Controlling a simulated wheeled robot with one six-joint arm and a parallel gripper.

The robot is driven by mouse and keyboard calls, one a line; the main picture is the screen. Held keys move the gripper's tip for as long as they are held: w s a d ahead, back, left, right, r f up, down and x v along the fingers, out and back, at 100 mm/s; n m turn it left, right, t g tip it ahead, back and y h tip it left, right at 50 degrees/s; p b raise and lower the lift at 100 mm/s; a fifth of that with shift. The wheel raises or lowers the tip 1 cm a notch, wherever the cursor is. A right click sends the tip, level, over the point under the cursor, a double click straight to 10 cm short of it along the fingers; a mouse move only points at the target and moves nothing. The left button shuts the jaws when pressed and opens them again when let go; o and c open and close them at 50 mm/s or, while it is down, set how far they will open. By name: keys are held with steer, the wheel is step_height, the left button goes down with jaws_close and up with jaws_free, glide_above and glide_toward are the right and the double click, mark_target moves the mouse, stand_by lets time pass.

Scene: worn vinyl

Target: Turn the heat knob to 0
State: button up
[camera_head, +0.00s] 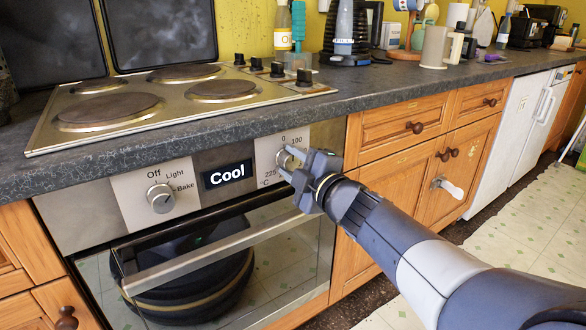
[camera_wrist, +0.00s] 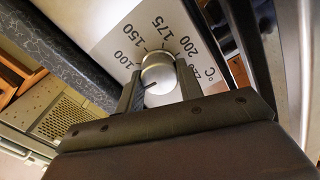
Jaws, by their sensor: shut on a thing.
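The heat knob (camera_head: 284,158) is a round silver dial on the right of the oven's control panel. My gripper (camera_head: 299,171) is at it, its fingers shut around the knob's sides. In the wrist view the knob (camera_wrist: 160,76) sits between the two fingers (camera_wrist: 159,92). A dark mark on its face points to the lower left, below the 100 label. The 0 label (camera_head: 283,138) shows above the knob in the head view; it is hidden in the wrist view.
The display (camera_head: 227,174) reads "Cool". The mode knob (camera_head: 161,198) is on the left of the panel. The oven door handle (camera_head: 210,257) runs below my gripper, and the worktop edge (camera_head: 130,165) juts out above. Open floor (camera_head: 530,235) lies at the right.

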steer(key=shift+n, duration=0.6)
steer(key=shift+f, duration=0.1)
steer(key=o, duration=1)
steer(key=shift+s, duration=0.1)
steer(key=p+v, duration=0.3)
steer(key=v, duration=0.7)
steer(key=shift+s+d, duration=0.25)
steer(key=b+x, duration=0.3)
steer(key=x, duration=0.8)
